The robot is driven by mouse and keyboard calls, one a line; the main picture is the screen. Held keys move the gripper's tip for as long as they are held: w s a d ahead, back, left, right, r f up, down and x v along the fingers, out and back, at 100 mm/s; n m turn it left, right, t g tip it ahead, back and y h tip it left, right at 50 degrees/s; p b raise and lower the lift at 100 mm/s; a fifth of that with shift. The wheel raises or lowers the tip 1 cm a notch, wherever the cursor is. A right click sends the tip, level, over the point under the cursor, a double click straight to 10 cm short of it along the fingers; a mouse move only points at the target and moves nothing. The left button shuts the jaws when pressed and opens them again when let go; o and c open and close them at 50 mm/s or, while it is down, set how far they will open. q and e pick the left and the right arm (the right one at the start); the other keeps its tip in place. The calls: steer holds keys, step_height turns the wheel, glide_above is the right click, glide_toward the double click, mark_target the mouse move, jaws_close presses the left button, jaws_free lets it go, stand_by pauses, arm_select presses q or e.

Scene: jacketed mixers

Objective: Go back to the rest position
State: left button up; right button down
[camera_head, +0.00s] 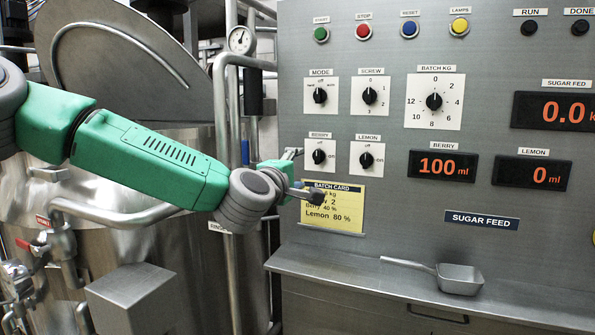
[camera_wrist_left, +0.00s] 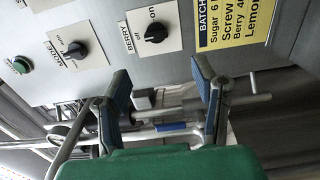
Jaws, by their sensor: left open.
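My left gripper (camera_head: 302,174) is open and empty in front of the panel, just beside the berry knob (camera_head: 319,156) and over the upper left of the yellow batch card (camera_head: 333,217). In the left wrist view the two blue-padded fingers of the gripper (camera_wrist_left: 162,78) stand apart with nothing between them. The berry knob (camera_wrist_left: 156,32) and the mode knob (camera_wrist_left: 75,50) show beyond the fingers, apart from them. The gripper hides part of the card's text. My right gripper is not in view.
The control panel (camera_head: 420,60) carries several knobs and buttons. The berry display (camera_head: 443,166) reads 100 ml and the lemon display (camera_head: 531,173) 0 ml. A metal scoop (camera_head: 458,279) lies on the shelf (camera_head: 340,268) below. A steel mixer (camera_head: 190,260) with pipes stands left, under my arm.

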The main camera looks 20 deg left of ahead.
arm_select(q)
steer(key=shift+f, duration=0.1)
stand_by(0.3)
steer(key=s+d+f+m+g+h, duration=0.1)
steer(key=s+d+f+m+g, duration=0.3)
steer(key=f, duration=0.7)
steer(key=s+f+m+g, duration=0.15)
steer(key=s+f, duration=0.35)
steer(key=f, duration=0.6)
steer(key=s+d+f+m+g+h, duration=0.15)
steer(key=s+f+m, duration=0.3)
steer(key=f, duration=0.65)
steer(key=s+a+f+m+g+y, duration=0.1)
steer(key=s+f+m+g, duration=0.15)
steer(key=s+f, duration=0.45)
steer(key=s+a+f+m+g, duration=0.1)
steer(key=s+a+f+g, duration=0.15)
steer(key=s+f, duration=0.4)
steer(key=s+a+f+m+g, duration=0.1)
steer(key=s+a, duration=0.1)
steer(key=s, duration=0.4)
steer(key=s+a+f+m+g+y, duration=0.1)
steer(key=s+a+m+g, duration=0.1)
steer(key=s, duration=0.5)
steer(key=s+a+f+m+g+y, duration=0.1)
steer(key=s+a+m+g, duration=0.1)
steer(key=s, duration=0.4)
steer(key=shift+s+a+f, duration=0.25)
steer(key=shift+f, duration=0.1)
steer(key=shift+w, duration=0.15)
